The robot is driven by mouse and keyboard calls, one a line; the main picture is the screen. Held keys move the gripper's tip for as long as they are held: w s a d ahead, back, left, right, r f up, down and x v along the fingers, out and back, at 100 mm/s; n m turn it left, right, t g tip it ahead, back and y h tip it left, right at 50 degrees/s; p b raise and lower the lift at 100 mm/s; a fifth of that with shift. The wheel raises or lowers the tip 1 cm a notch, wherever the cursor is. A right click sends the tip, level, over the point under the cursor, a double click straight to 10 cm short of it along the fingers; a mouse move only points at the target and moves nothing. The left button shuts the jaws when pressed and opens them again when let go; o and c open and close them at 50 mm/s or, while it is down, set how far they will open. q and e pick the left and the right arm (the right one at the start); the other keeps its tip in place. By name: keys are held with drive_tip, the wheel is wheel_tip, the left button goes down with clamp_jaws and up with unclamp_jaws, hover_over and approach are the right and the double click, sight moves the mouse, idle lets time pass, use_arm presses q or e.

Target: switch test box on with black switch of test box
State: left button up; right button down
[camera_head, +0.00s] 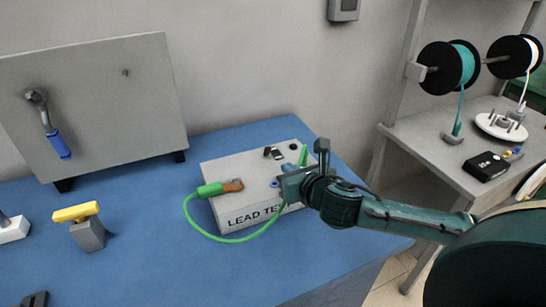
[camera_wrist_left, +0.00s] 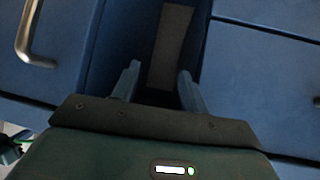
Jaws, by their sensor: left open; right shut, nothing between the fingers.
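The light grey test box (camera_head: 236,173), lettered "LEAD TE…", stands on the blue bench. A small black switch (camera_head: 275,153) is on its top near the back edge. My right gripper (camera_head: 290,183) is shut and empty over the right part of the box. It sits in front of the switch and hides part of the box top and lettering; I cannot tell whether it touches the box. The switch's on or off position is too small to tell. My left gripper (camera_wrist_left: 158,84) is open and empty in the left wrist view, facing blue drawer fronts.
A green lead (camera_head: 232,240) with a green and orange plug (camera_head: 218,188) loops beside the box. A yellow-topped block (camera_head: 88,232) is nearer.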

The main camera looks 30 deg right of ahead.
approach(269, 148)
drive_tip(key=w+f, duration=0.3)
drive_tip(key=w, duration=0.1)
drive_tip(key=shift+w+f+p, duration=0.3)
drive_tip(key=shift+f+p, duration=0.1)
drive_tip(key=shift+x, duration=0.8)
drive_tip(key=shift+w+d+r+g, duration=0.15)
drive_tip(key=shift+r+g, duration=0.15)
drive_tip(key=shift+g, duration=0.3)
drive_tip(key=shift+w+r+g, duration=0.25)
drive_tip(key=shift+r+g, duration=0.15)
drive_tip(key=shift+g, duration=0.2)
drive_tip(key=shift+w+r+g, duration=0.35)
drive_tip(key=shift+w+g, duration=0.15)
drive_tip(key=shift+g, duration=0.6)
drive_tip(key=shift+w+r, duration=0.15)
drive_tip(key=shift+w, duration=0.2)
drive_tip(key=shift+r, duration=0.8)
